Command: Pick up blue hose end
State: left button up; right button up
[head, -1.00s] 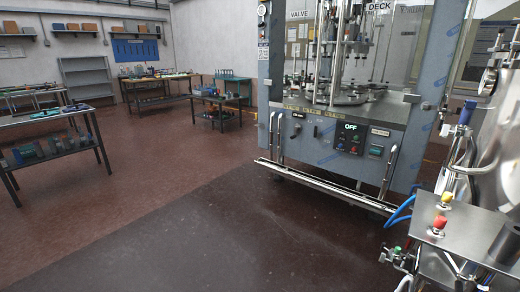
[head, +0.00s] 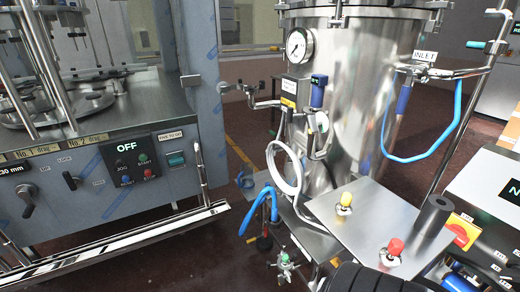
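A blue hose (head: 432,156) hangs in a loop on the right side of the steel tank (head: 350,90). Its right side rises to the pipework by the INLET label (head: 425,56), and its left side runs up near a dark blue fitting (head: 403,100). A second, shorter blue hose (head: 257,203) arches at the lower left of the tank, beside the steel stand. One side of this arch points down to the left over the floor; I cannot tell whether that is a free end.
The filler machine (head: 110,170) fills the left side, with a narrow floor gap between.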

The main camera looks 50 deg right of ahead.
aim_at(274, 220)
jog(key=i+z, duration=0.25)
jog(key=z, duration=0.15)
jog(key=i+j+z, duration=0.1)
jog(key=i+z, duration=0.15)
jog(key=z, duration=0.2)
jog(key=i+j+z, duration=0.15)
jog(key=z, duration=0.25)
jog(key=i+j+z, duration=0.25)
jog(key=z, duration=0.15)
jog(key=i+j+z, duration=0.15)
jog(key=j+z, duration=0.3)
jog(key=i+j+z, duration=0.15)
jog(key=z, duration=0.25)
